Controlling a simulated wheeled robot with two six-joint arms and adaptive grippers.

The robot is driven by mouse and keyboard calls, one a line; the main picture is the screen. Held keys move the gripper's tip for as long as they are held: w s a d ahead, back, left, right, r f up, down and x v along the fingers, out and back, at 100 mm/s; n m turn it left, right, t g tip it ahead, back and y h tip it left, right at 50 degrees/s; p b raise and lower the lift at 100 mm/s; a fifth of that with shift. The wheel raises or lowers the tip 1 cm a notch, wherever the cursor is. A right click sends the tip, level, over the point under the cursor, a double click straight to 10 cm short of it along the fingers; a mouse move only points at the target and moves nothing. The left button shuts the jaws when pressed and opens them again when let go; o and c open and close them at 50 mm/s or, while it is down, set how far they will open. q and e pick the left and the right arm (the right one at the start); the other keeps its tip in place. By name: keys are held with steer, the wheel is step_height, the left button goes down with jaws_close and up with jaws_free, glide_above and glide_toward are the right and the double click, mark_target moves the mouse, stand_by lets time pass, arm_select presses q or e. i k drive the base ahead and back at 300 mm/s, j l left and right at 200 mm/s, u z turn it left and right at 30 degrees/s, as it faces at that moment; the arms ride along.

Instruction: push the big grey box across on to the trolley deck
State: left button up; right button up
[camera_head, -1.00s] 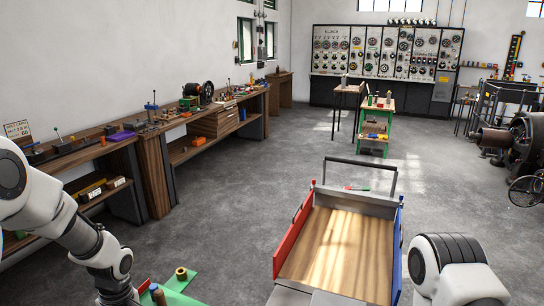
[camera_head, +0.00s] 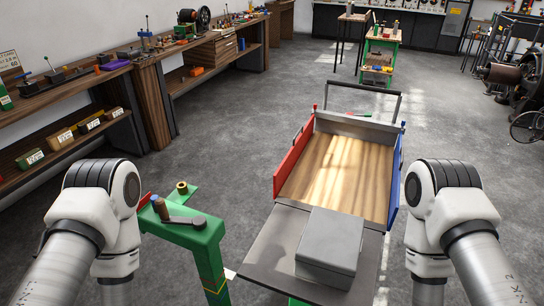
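The big grey box (camera_head: 329,245) sits on a dark grey tabletop (camera_head: 262,255) at the lower middle of the head view. The trolley deck (camera_head: 336,172), bare wood, lies just beyond that tabletop's far edge. It has a red side panel (camera_head: 295,160) on the left and a blue one (camera_head: 396,180) on the right. The box is on the near tabletop, its far side close to the deck's near edge. My two arms come in at the lower left and lower right, either side of the box. Neither gripper shows in the frame.
A green stand (camera_head: 190,231) with a dark crank handle is left of the tabletop, close to my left arm. A long wooden workbench (camera_head: 80,85) runs along the left wall. The floor beyond the trolley is open up to a small green table (camera_head: 380,50).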

mark_target(328, 252)
steer(key=i+l+u, duration=0.1)
steer(key=l+u, duration=0.2)
steer(key=u, duration=0.15)
steer(key=l+u, duration=0.3)
steer(key=u, duration=0.15)
